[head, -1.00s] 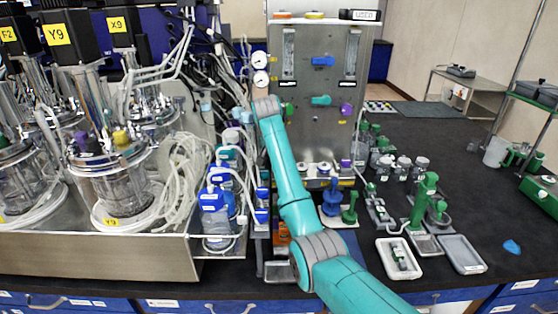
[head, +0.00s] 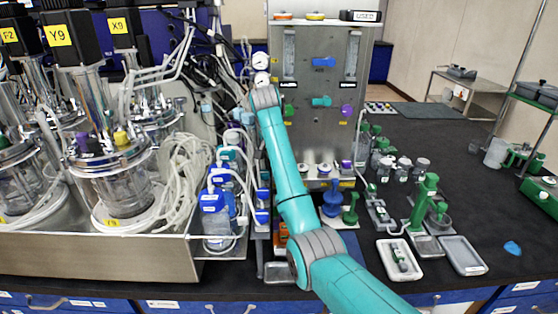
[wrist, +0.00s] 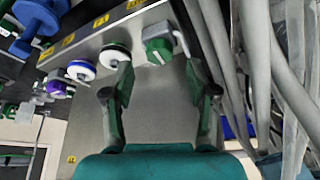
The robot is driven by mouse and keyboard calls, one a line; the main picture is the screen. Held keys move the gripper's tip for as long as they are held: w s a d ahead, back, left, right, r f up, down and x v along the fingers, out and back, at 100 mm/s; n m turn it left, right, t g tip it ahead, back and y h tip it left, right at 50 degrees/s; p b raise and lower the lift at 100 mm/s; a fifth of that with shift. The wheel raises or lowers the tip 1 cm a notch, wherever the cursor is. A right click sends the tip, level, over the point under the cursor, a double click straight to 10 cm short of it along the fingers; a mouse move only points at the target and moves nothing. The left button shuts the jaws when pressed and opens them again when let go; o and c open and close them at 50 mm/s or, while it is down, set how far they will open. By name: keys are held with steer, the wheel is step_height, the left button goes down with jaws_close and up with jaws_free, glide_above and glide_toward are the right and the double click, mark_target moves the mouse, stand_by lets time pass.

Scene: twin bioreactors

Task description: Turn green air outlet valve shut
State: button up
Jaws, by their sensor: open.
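In the wrist view a round green knob (wrist: 158,48) with a white mark sits on the steel panel, beside a metal elbow. My gripper (wrist: 158,72) is open, with its two dark green fingers spread on either side of the knob's line. The knob lies ahead of the fingertips, and I see no contact. The gap left to the knob is hard to judge. In the head view my arm hides the gripper and this knob. A green lever (head: 288,110) also shows on the panel's upper front there. I cannot read which one is labelled air outlet.
Grey tubes (wrist: 280,70) hang close on the right. In the head view glass bioreactors (head: 112,175) stand left, and green-topped items (head: 425,200) stand right.

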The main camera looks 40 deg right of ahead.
steer(key=shift+v, duration=1.95)
